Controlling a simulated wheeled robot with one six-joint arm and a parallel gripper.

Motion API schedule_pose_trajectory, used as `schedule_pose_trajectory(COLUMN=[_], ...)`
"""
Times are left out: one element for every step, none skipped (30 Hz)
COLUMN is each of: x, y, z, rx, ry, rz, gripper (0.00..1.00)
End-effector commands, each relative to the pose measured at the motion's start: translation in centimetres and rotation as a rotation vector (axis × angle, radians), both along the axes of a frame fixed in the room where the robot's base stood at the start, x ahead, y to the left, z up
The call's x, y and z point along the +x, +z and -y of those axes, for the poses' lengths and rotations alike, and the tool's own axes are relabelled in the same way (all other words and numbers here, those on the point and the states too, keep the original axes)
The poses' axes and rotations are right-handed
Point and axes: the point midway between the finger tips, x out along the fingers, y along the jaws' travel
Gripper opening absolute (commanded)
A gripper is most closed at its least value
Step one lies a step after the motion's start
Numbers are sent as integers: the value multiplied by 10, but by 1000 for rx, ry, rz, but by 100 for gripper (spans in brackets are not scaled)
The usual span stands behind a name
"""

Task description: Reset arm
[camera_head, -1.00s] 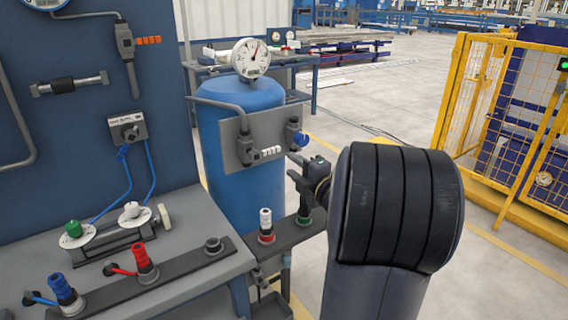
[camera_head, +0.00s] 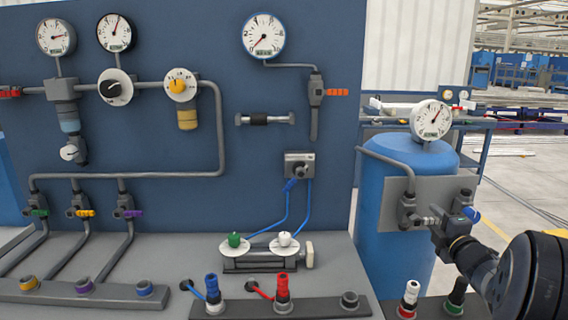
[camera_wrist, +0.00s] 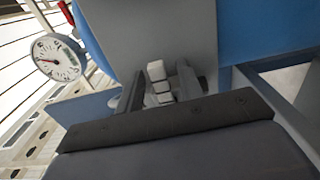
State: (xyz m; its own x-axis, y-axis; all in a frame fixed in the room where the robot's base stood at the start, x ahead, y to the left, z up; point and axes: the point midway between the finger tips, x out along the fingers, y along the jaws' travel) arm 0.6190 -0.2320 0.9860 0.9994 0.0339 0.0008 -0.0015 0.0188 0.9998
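My arm enters the head view at the lower right. My gripper (camera_head: 440,223) is in front of the grey plate (camera_head: 397,190) on the blue tank (camera_head: 385,240). In the wrist view my gripper (camera_wrist: 160,90) has two dark fingers set apart. A small white segmented fitting (camera_wrist: 160,84) shows between them, with gaps visible on both sides. The same fitting is small beside the fingertips in the head view (camera_head: 428,221). I see nothing gripped.
A blue panel (camera_head: 235,160) with gauges and pipes stands to the left. A grey bench (camera_head: 195,255) below it carries coloured connectors. A pressure gauge (camera_head: 431,120) tops the tank. A lower rail with a white-red connector (camera_head: 410,297) lies below the gripper. Open floor shows at right.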

Motion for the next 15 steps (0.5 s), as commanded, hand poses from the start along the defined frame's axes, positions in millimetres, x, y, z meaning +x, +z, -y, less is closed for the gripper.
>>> schedule_pose_trajectory(x=[0,0,0,0,0,0,0,0,0,-1,-1,-1,-6,-10,-16], y=[0,0,0,0,0,0,0,0,-1,-1,-2,-3,-2,-2,-2], z=[0,0,0,0,0,0,0,0,0,0,0,0,1,2,2], rx=[-1,-1,-1,-1,-1,-1,0,1,6,12,22,39,35,34,34], ry=[0,0,0,0,0,0,0,0,0,0,0,-1,-2,-3,-2], rz=[0,-1,-1,-1,-1,-1,-1,-1,-1,-1,-2,-2,-2,-2,-2], gripper=[35,35,35,35,35,35,35,35,35,35,35,35,35,35,35])
